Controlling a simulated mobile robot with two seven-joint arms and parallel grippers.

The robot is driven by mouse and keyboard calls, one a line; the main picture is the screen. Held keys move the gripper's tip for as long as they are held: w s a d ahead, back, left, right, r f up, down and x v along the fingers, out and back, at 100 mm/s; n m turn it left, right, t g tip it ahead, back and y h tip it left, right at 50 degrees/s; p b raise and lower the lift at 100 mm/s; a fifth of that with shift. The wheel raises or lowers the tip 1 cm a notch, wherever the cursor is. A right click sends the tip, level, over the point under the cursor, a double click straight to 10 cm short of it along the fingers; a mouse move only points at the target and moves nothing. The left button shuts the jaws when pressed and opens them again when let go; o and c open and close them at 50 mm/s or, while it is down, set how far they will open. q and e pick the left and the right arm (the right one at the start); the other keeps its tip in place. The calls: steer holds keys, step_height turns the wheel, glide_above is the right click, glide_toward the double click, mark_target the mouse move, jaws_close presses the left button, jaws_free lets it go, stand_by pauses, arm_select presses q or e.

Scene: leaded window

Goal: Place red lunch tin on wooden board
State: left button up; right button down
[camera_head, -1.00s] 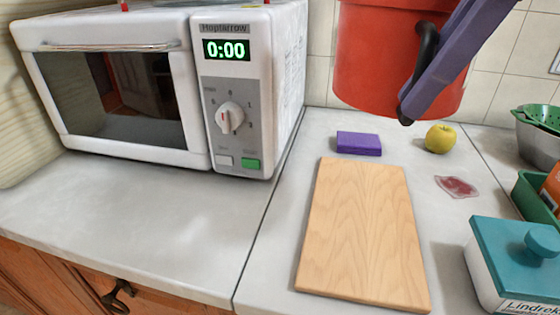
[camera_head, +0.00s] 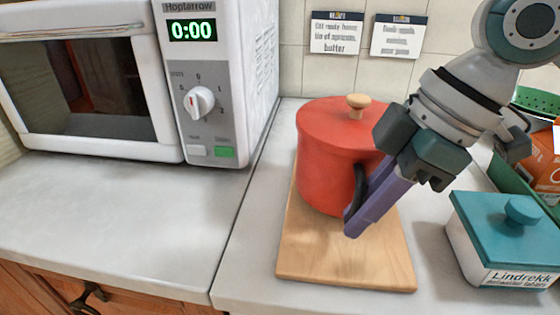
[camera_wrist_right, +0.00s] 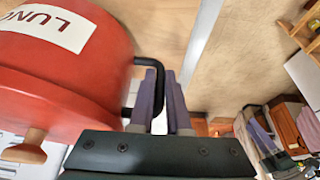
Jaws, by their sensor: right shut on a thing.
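The red lunch tin (camera_head: 330,160) is upright over the back part of the wooden board (camera_head: 345,262), lid and wooden knob on top. I cannot tell for sure whether its base touches the board. My right gripper (camera_head: 358,212) is shut on the tin's black side handle, at the tin's right side. In the right wrist view the red tin (camera_wrist_right: 55,75) fills the left, with part of a white label showing, and the fingers (camera_wrist_right: 162,85) are at the handle. My left gripper is not in view.
A white microwave (camera_head: 210,65) stands at the left. A white box with a teal lid (camera_head: 508,222) is right of the board. An orange carton (camera_head: 545,160) and a green colander (camera_head: 538,101) are at the far right. The counter left of the board is clear.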

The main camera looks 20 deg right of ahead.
steer(key=shift+f, duration=1)
steer(key=shift+f, duration=0.15)
steer(key=c, duration=0.9)
jaws_free()
